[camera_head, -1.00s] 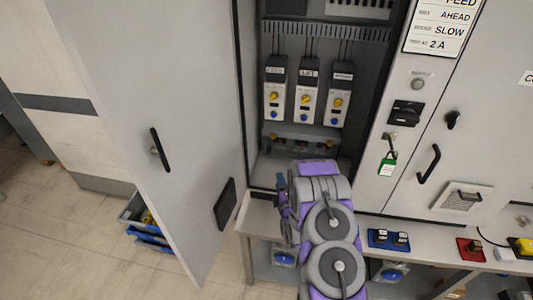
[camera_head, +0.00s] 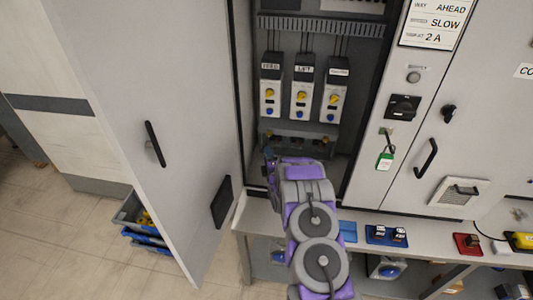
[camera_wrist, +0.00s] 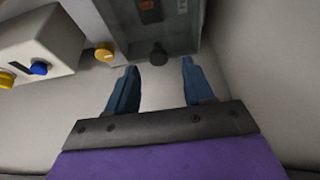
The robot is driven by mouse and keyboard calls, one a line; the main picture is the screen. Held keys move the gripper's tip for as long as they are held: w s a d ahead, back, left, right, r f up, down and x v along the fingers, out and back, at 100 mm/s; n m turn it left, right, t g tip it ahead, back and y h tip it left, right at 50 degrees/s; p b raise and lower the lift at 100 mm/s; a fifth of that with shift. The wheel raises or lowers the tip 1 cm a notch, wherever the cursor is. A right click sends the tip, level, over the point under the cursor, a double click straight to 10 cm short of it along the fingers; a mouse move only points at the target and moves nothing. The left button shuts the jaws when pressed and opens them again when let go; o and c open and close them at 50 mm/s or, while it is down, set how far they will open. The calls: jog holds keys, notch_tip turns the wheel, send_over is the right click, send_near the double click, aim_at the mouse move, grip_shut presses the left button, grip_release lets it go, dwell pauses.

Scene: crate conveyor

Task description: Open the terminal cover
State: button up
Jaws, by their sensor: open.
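Inside the open cabinet, a grey box (camera_head: 318,128) with round knobs along its front sits below three drive units; it appears to be the terminal cover. In the wrist view a grey housing (camera_wrist: 182,38) with dark parts behind its face is at the top, with a dark knob (camera_wrist: 158,54) at its lower edge. My gripper (camera_wrist: 158,72) is open, its two blue fingers pointing towards this knob, one on either side in the picture. Nothing is between the fingers, and contact cannot be told. In the head view my gripper (camera_head: 268,158) is just below the box, partly hidden by my arm.
The open cabinet door (camera_head: 150,100) stands on the left. Drive units (camera_head: 302,88) with yellow and blue knobs hang above the box. A closed door with a black handle (camera_head: 426,158) is on the right.

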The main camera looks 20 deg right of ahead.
jog(key=shift+x, duration=1.7)
jog(key=shift+c, duration=0.3)
jog(key=shift+s, duration=0.1)
grip_shut()
